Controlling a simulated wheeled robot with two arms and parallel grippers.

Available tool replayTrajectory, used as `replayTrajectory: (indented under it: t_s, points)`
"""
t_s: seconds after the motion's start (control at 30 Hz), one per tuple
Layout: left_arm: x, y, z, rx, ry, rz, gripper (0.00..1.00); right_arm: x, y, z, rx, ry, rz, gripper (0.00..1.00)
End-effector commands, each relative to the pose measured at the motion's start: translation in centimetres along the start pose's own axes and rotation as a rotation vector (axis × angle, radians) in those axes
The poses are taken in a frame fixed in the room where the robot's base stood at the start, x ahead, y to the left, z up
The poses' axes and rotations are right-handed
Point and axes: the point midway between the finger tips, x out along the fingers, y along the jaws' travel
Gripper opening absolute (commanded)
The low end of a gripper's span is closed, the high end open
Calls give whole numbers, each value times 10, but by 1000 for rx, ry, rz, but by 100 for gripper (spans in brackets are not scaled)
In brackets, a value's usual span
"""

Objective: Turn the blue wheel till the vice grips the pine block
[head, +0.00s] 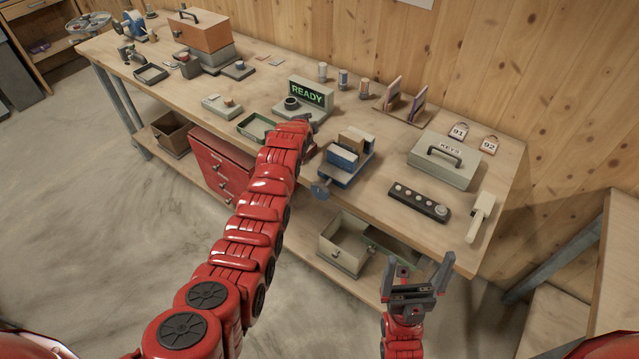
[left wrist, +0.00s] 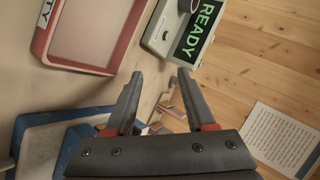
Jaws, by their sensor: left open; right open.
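The blue vice (head: 344,175) stands near the front edge of the bench, right of my left arm. A pale wooden block, seemingly the pine block (head: 357,137), is at its back; whether the jaws touch it is too small to tell. The wheel (head: 320,191), dull blue-grey, is on the vice's front side, by the bench edge. My left gripper (left wrist: 158,82) is open and empty in the left wrist view; in the head view my arm mostly hides it, left of the vice. My right gripper (head: 416,277) is open and empty, in front of the bench, below the button strip.
A READY display (head: 307,92) stands behind my left arm. A green tray (head: 257,127) lies left of it. A KEYS box (head: 444,160), a button strip (head: 418,201) and a mallet (head: 481,216) are to the right.

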Motion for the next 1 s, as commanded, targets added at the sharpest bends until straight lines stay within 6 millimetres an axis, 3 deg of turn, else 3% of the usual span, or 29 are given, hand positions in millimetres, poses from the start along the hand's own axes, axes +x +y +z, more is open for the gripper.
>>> replayTrajectory:
  t_s: [0.03,0.17,0.4,0.5,0.67,0.87,1.0]
  points:
    - [-8,-6,-13,78,-18,105,55,2,0,0,0,0,0,100]
    - [-48,4,-34,301,-39,425,55,5,0,-1,0,0,0,100]
    - [-162,11,-55,608,28,893,55,8,0,-1,0,0,0,100]
    - [-192,11,-58,669,57,993,55,9,0,-2,0,0,0,100]
    - [-207,14,-59,701,76,1047,55,5,0,-1,0,0,0,100]
    - [-196,30,-54,699,75,1045,55,-13,-1,2,0,0,0,100]
    - [-183,49,-48,698,75,1044,55,-35,-2,6,0,0,0,100]
